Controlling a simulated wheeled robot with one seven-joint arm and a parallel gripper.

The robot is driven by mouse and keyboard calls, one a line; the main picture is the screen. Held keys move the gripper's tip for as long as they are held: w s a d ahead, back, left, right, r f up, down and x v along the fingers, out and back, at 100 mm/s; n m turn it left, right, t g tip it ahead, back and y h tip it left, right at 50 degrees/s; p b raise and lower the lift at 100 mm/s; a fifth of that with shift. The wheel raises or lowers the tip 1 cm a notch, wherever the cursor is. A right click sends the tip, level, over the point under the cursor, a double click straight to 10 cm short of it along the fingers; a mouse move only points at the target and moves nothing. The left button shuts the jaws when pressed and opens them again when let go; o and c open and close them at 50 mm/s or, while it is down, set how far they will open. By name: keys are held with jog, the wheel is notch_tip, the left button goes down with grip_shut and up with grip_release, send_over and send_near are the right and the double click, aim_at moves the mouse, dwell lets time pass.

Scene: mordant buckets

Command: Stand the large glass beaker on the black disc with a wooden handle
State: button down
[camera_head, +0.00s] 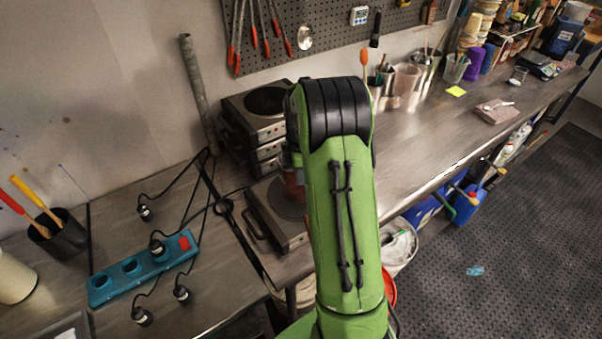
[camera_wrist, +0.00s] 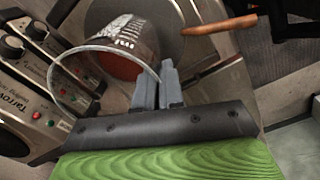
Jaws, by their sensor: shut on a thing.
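The large glass beaker (camera_wrist: 92,62) is clear with white markings and is tilted in the wrist view, its open rim towards the camera. A reddish tone shows through it. My gripper (camera_wrist: 158,88) is shut on its wall near the rim. In the head view my arm hides most of the beaker and my gripper. Behind the beaker lies a dark round disc (camera_wrist: 180,18), partly covered by it. A brown wooden handle (camera_wrist: 220,26) extends right from near the disc's edge. I cannot tell whether the beaker's base touches the disc.
A low hot plate (camera_head: 258,222) stands at the bench edge, with stacked hot plates (camera_head: 258,112) behind it. A teal power strip (camera_head: 145,268) with cables lies to the left. The bench right of my arm has clear room (camera_head: 425,140).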

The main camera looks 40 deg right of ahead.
jog(key=shift+f, duration=0.25)
dwell(0.3)
jog(key=c, duration=1.2)
grip_release()
notch_tip(320, 180, up, 16)
jog(key=shift+f+p, duration=0.1)
jog(key=shift+p, duration=0.4)
